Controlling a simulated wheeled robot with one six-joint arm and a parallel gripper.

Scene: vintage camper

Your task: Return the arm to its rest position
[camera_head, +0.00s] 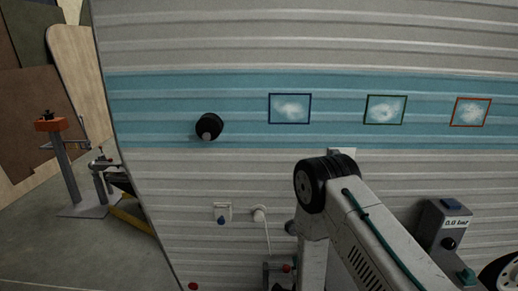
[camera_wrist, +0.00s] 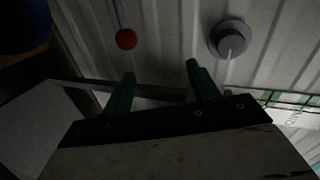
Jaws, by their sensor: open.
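My gripper (camera_wrist: 161,84) shows in the wrist view with its two green fingers spread apart and nothing between them. It faces a pale ribbed wall. In the head view my arm (camera_head: 335,200) is bent, with its black joint raised in front of the camper wall (camera_head: 140,175). The lower part of the arm runs down out of the picture, and I cannot clearly make out the gripper there.
A red ball knob (camera_wrist: 125,39) and a grey round dial (camera_wrist: 229,40) lie beyond the fingers. A black round fitting (camera_head: 209,126), three framed panels (camera_head: 290,108) and a gauge box (camera_head: 444,225) line the wall. Open floor (camera_head: 90,245) lies left.

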